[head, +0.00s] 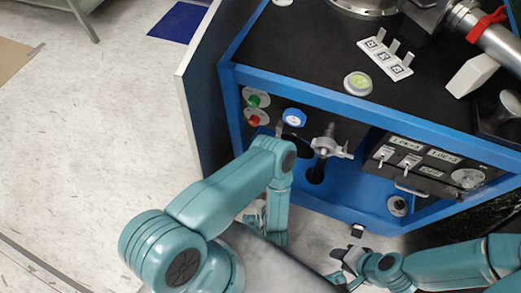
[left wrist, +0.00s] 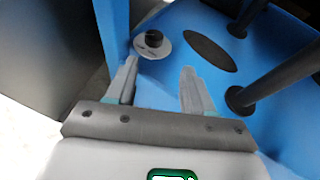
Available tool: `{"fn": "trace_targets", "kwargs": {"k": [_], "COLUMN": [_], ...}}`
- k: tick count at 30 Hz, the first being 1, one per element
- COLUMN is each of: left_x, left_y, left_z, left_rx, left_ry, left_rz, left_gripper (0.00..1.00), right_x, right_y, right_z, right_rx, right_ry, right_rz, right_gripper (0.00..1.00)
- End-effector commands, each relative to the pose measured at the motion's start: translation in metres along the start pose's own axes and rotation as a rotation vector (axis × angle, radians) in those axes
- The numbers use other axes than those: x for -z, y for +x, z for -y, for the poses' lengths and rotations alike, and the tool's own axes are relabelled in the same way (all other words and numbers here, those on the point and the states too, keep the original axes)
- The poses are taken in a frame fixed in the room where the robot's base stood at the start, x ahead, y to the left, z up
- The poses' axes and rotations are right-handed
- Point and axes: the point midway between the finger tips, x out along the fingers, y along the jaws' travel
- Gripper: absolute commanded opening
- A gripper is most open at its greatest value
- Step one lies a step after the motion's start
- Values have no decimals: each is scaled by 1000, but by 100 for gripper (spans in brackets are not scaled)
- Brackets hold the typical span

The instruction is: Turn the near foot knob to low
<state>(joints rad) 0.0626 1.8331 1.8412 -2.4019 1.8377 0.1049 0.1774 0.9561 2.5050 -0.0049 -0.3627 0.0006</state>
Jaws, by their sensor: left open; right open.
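A black knob on a pale round plate (left wrist: 154,40) sits on the blue base in the left wrist view, just beyond my left fingertips. My left gripper (left wrist: 158,78) is open and empty, its fingers apart and not touching the knob. In the head view my left arm hides that part of the base and most of the gripper. Another round knob (head: 397,206) shows on the right part of the blue base in the head view. My right gripper (head: 347,256) is open and empty, in front of the base and apart from this knob. Neither knob's setting can be read.
The blue-framed cart (head: 340,195) has a switch panel (head: 425,165) with a handle. Green and red buttons and a blue-rimmed gauge (head: 294,117) sit at its upper left. Dark posts (left wrist: 245,15) rise from the base.

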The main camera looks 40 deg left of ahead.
Motion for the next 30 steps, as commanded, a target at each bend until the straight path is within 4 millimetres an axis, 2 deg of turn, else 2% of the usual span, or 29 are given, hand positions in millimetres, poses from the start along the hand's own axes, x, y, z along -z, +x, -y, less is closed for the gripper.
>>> {"fn": "trace_targets", "kwargs": {"k": [1, 3, 8, 21, 27, 30], "left_x": [1, 3, 6, 8, 7, 6], "left_y": [-8, -9, 8, 112, 145, 153], "left_z": [-5, -8, -9, -11, -11, -10], "left_rx": [-4, -10, -16, -15, -14, -13], "left_ry": [11, 14, 9, 10, 12, 12], "left_rz": [-14, -21, -20, -15, -17, -18], "left_gripper": [52, 52, 52, 52, 52, 52], "right_x": [-1, -1, 0, 0, 0, 0], "right_y": [-7, -8, 0, 26, 34, 36], "right_z": [3, 3, 1, -9, -12, -12], "right_rx": [0, 0, 0, 0, 0, 0], "right_ry": [-1, -2, -2, -2, -2, -2], "right_rz": [2, 2, 2, 1, 1, 1], "right_gripper": [43, 43, 43, 43, 43, 43]}}
